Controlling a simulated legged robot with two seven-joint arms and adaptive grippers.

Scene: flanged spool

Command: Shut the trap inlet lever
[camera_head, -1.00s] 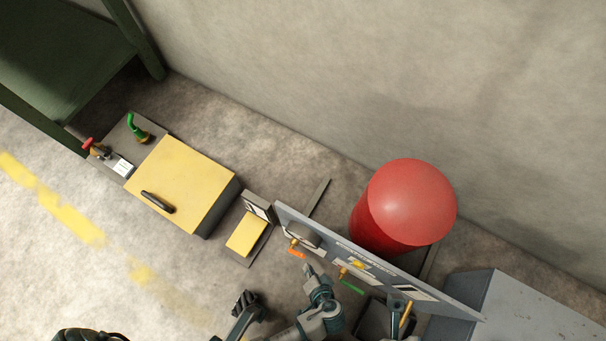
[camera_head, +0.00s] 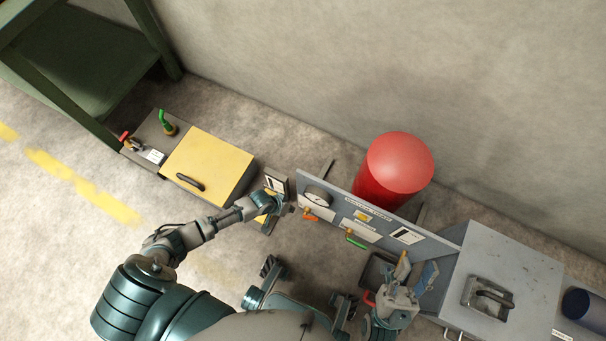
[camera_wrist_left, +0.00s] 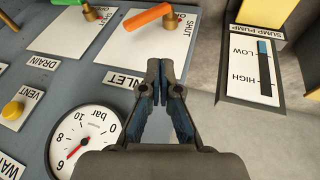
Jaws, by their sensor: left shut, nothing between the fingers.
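The orange inlet lever (camera_head: 310,215) is on the front of the grey upright panel, below the round gauge. In the left wrist view the orange lever (camera_wrist_left: 146,17) lies across the white INLET plate, its handle pointing left from a brass pivot. The word SHUT stands right of the pivot. My left gripper (camera_head: 287,210) is shut and empty, left of the lever in the head view. In the wrist view its fingertips (camera_wrist_left: 160,72) are just below the lever, apparently apart from it. My right gripper (camera_head: 402,275) is at the panel's right end; its fingers are unclear.
A green drain lever (camera_head: 355,241) sits right of the orange one. The pressure gauge (camera_wrist_left: 84,143) and yellow vent button (camera_wrist_left: 12,111) are near my left fingers. The sump pump indicator (camera_wrist_left: 258,68) stands beside the panel. A red cylinder (camera_head: 399,164) is behind; a grey box (camera_head: 515,265) stands right.

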